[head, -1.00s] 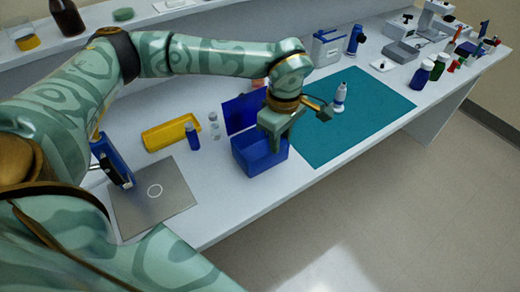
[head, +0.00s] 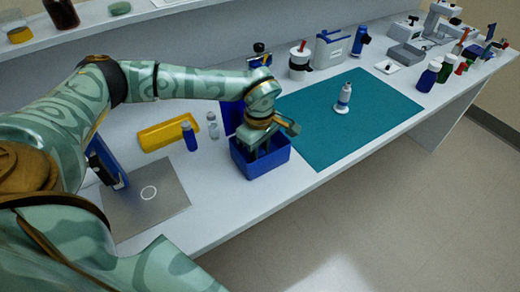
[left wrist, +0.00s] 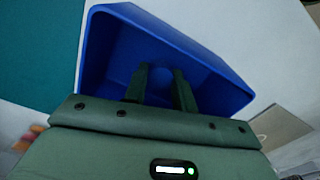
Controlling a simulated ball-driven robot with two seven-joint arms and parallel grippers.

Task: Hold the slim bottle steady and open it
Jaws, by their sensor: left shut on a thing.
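The slim bottle is probably the white bottle with a blue band (head: 343,99), upright on the teal mat (head: 318,146) in the head view. No gripper touches it. My left gripper (head: 258,150) points down into the open blue box (head: 262,170), left of the mat. In the left wrist view, the gripper's fingers (left wrist: 161,85) reach inside the blue box (left wrist: 108,62), shut on a small, rounded blue thing (left wrist: 163,76). This thing blends with the blue box and is mostly hidden, so I cannot tell what it is. My right gripper is not in view.
A yellow tray (head: 168,132), a blue bottle (head: 190,137) and a clear vial (head: 212,126) stand left of the box. A grey plate (head: 145,205) lies front left. Several bottles and devices line the back right. The mat is clear around the white bottle.

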